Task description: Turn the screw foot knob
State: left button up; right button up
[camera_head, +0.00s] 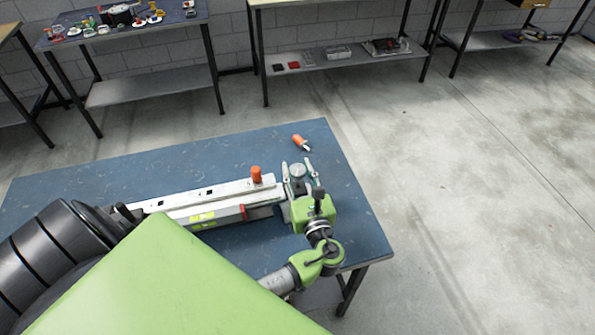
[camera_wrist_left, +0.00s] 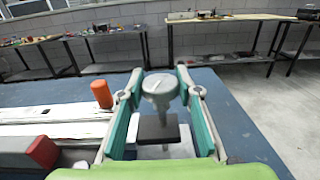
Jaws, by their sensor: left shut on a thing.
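The screw foot knob (camera_head: 298,170) is a round grey metal knob at the right end of the long white device (camera_head: 215,192) on the blue table. My left gripper (camera_head: 297,164) reaches over this end, its fingers on either side of the knob. In the left wrist view, the knob (camera_wrist_left: 160,88) stands upright between the teal-padded fingers of the left gripper (camera_wrist_left: 160,74), above a dark block. The left gripper is shut on it, though the exact contact with the pads is hard to see. My right gripper is not in view.
An orange knob (camera_head: 257,174) stands up from the white device, and a red part (camera_head: 243,211) sits on its side. A loose orange-handled piece (camera_head: 300,142) lies behind the gripper. The blue table (camera_head: 345,185) is bare to the right. Other workbenches stand along the wall.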

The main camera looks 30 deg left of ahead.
aim_at(298, 169)
pick_arm(q)
jog(key=n+g+y+b, duration=0.1)
jog(key=n+g+y, duration=0.1)
jog(key=n+g, duration=0.1)
jog(key=shift+w+d+f+g, duration=0.1)
jog(key=shift+g, duration=0.2)
jog(key=shift+n+g+y+b, duration=0.65)
jog(key=shift+n+g+y, duration=0.05)
jog(key=shift+g, duration=0.5)
jog(key=o, duration=1.1)
notch_tip(298, 169, up, 10)
jog(key=shift+r, duration=0.15)
